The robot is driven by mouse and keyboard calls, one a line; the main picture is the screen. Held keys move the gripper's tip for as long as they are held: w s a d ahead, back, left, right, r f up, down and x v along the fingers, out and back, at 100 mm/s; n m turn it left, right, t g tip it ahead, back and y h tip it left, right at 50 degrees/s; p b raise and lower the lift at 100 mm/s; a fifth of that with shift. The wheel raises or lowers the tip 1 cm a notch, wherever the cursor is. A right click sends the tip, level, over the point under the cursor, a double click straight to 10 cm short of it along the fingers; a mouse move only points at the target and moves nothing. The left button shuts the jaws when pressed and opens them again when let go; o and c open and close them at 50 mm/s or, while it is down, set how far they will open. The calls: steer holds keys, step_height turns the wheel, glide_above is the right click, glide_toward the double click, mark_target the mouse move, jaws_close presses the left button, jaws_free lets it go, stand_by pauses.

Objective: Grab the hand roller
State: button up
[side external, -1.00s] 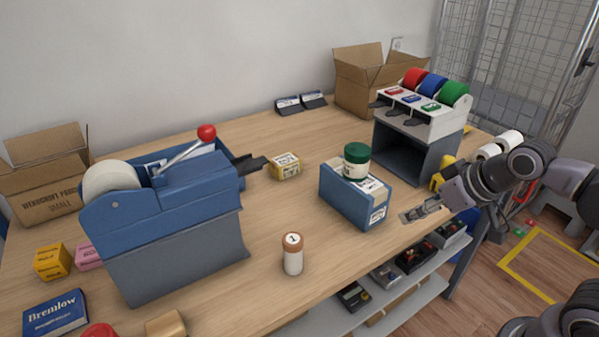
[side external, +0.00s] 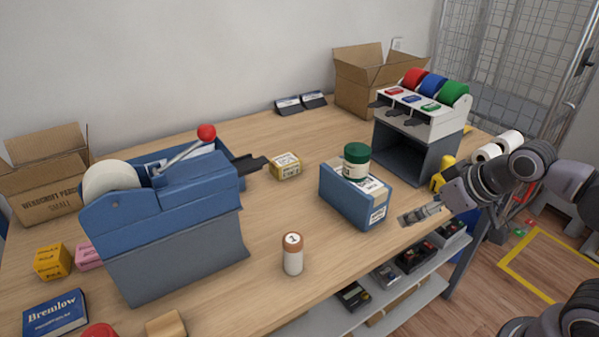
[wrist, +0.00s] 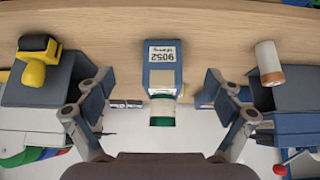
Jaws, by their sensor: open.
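A yellow and black hand tool, which looks like the hand roller (side external: 437,182), stands at the table's right edge beside the tape stand, partly behind my arm. In the wrist view the hand roller (wrist: 36,62) is at the upper left, outside the left finger. My gripper (side external: 413,216) is open and empty by the table's near right edge, in front of the tool and right of the blue box. In the wrist view my gripper (wrist: 159,90) has its fingers spread wide, with the blue box showing beyond the gap.
A blue box (side external: 340,197) with a green-lidded jar (side external: 356,160) stands before my gripper. A tape stand (side external: 420,119) with red, blue and green rolls is behind the tool. A small bottle (side external: 292,257) and large blue dispenser (side external: 165,215) stand left. The middle tabletop is mostly clear.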

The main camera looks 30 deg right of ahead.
steer(key=shift+d, duration=0.1)
steer(key=w+d+g, duration=0.1)
steer(key=w+d, duration=0.2)
steer(key=d, duration=0.9)
steer(key=w+d+g, duration=0.2)
steer(key=w+d, duration=0.1)
steer(key=d, duration=1)
steer(key=shift+w+x, duration=0.25)
steer(key=shift+x, duration=2.1)
steer(key=shift+w+x, duration=0.25)
steer(key=shift+x, duration=2.1)
steer(key=shift+a+r, duration=0.1)
steer(key=shift+r, duration=0.1)
steer(key=c, duration=1.3)
